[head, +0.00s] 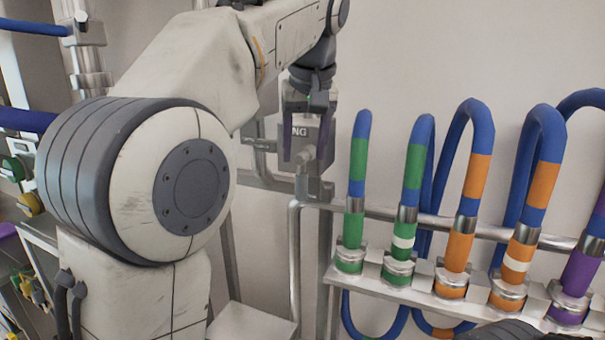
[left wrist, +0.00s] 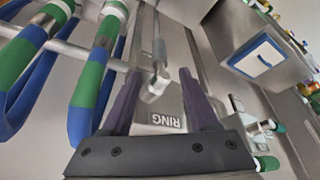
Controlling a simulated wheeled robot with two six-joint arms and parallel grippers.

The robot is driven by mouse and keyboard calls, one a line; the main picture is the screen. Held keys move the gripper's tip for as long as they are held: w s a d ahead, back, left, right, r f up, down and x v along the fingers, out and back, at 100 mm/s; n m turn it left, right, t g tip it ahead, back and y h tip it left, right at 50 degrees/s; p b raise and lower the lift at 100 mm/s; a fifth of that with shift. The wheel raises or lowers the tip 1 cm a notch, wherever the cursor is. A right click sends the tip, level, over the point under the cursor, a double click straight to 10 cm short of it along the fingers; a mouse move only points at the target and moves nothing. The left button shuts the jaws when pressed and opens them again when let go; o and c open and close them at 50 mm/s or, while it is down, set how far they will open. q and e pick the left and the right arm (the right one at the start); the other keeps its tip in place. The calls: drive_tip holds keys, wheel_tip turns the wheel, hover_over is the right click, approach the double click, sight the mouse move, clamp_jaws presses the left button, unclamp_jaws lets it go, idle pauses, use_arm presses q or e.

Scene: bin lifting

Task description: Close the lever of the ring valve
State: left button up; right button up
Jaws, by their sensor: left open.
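The ring valve (head: 300,132) is a grey metal block on the pipework by the back wall. Its label is partly covered in the head view, showing "NG". In the left wrist view the valve (left wrist: 168,119) shows upside-down "RING" lettering. My left gripper (head: 306,152) points down in front of it, with its dark purple fingers apart on either side of the block. In the left wrist view a silver fitting (left wrist: 156,86) lies between the fingers (left wrist: 158,76). I cannot tell which part is the lever, nor whether a finger touches the valve. My right gripper is not in view.
To the right, several blue hoses with green, orange and purple bands stand in a metal rack (head: 400,283). A horizontal pipe (head: 385,214) runs behind them. Another metal box (left wrist: 262,55) with a blue-edged white panel is in the left wrist view. The wall area above the hoses is clear.

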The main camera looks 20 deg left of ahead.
sight(302, 175)
use_arm(q)
drive_tip(key=x, duration=0.7)
drive_tip(key=shift+p, duration=0.4)
clamp_jaws()
drive_tip(key=shift+r, duration=0.1)
idle(0.8)
